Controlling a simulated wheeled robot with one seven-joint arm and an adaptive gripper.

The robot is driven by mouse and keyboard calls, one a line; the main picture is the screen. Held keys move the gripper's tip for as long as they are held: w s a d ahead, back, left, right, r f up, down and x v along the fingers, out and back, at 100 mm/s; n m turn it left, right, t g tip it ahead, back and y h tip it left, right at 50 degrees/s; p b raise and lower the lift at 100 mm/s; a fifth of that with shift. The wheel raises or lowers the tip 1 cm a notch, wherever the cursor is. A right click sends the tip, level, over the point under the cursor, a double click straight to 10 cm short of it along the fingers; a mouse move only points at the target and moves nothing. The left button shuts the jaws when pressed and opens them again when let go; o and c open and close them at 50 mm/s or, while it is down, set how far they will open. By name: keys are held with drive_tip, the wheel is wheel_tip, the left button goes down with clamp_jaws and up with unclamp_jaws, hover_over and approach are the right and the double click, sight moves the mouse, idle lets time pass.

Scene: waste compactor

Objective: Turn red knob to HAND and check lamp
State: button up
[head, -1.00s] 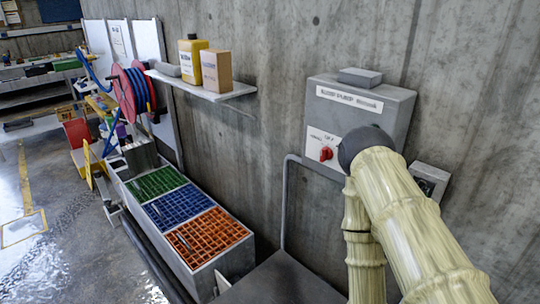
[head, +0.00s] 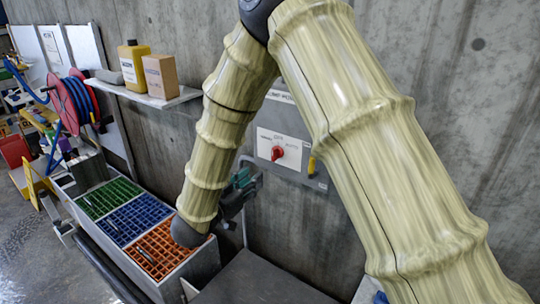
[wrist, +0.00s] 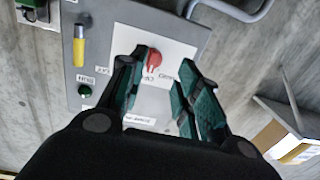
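The red knob (head: 277,153) sits on a white plate (head: 292,157) on the front of a grey wall box (head: 328,184). Small labels surround it; I cannot tell which one it points to. My gripper (head: 243,179), with teal fingers, is open and empty, left of and below the knob in the head view. In the wrist view the knob (wrist: 153,62) shows between the spread fingertips of my gripper (wrist: 160,70), with no clear contact. A small green round lamp or button (wrist: 85,91) shows beside a label. A yellow handle-like part (wrist: 78,45) is near it.
A shelf (head: 180,97) with a yellow bottle (head: 133,66) and a cardboard box (head: 160,74) juts from the wall at left. Bins with green, blue and orange grids (head: 165,246) stand below. My arm hides part of the grey box.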

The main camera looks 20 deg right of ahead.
sight(273, 155)
drive_tip(key=shift+m+g+h, duration=0.3)
drive_tip(key=shift+m+h, duration=0.1)
drive_tip(key=shift+h, duration=0.1)
drive_tip(key=w+d+r+p, duration=0.1)
drive_tip(key=w+d, duration=0.1)
drive_tip(key=w+d+p, duration=0.2)
drive_tip(key=d, duration=0.1)
drive_tip(key=w+d+r+p, duration=0.1)
drive_tip(key=w+d, duration=0.1)
drive_tip(key=d, duration=0.1)
drive_tip(key=shift+w+r, duration=0.2)
drive_tip(key=shift+r, duration=0.15)
clamp_jaws()
